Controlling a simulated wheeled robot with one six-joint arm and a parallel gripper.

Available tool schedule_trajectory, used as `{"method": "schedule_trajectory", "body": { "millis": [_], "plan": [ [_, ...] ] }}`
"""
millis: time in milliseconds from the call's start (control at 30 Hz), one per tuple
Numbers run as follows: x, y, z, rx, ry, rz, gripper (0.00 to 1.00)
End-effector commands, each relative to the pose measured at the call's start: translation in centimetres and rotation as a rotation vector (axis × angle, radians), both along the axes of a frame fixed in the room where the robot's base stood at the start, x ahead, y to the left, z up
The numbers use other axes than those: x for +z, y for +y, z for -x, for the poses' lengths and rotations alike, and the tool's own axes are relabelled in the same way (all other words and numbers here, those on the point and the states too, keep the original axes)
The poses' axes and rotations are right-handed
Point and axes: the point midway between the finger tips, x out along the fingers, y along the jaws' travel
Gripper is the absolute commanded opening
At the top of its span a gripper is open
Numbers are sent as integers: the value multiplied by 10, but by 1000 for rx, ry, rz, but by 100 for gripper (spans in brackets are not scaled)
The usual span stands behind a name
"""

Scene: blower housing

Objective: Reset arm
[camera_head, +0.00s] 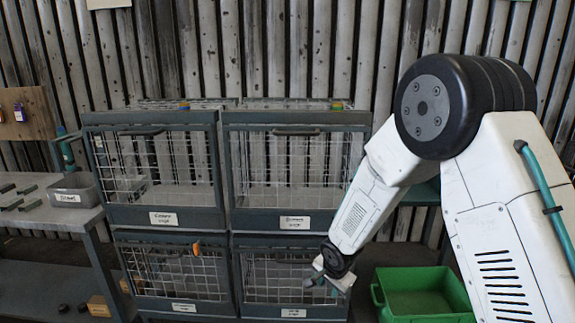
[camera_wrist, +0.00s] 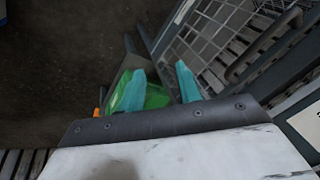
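My gripper (camera_head: 325,281) is at the end of my white arm, low in front of the lower right wire cage (camera_head: 292,275) and left of the green bin (camera_head: 425,301). In the wrist view, the two teal fingers of my gripper (camera_wrist: 161,80) stand apart with a gap between them. I see nothing held there. A green surface (camera_wrist: 157,98) shows behind the fingers, and a wire grid (camera_wrist: 215,40) lies beyond them to the right. The fingertips are small and partly dark in the head view.
Two upper wire cages (camera_head: 150,165) stand above the lower ones, all with shut fronts. An orange item (camera_head: 196,248) is at the lower left cage. A grey bin (camera_head: 75,189) sits on the left bench. Dark floor (camera_wrist: 60,60) shows left of the fingers.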

Motion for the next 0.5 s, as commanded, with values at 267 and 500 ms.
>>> {"method": "schedule_trajectory", "body": {
  "millis": [267,500],
  "plan": [
    [111,-75,103,383,248,255,34],
    [192,-112,201,645,398,266,34]
  ]
}}
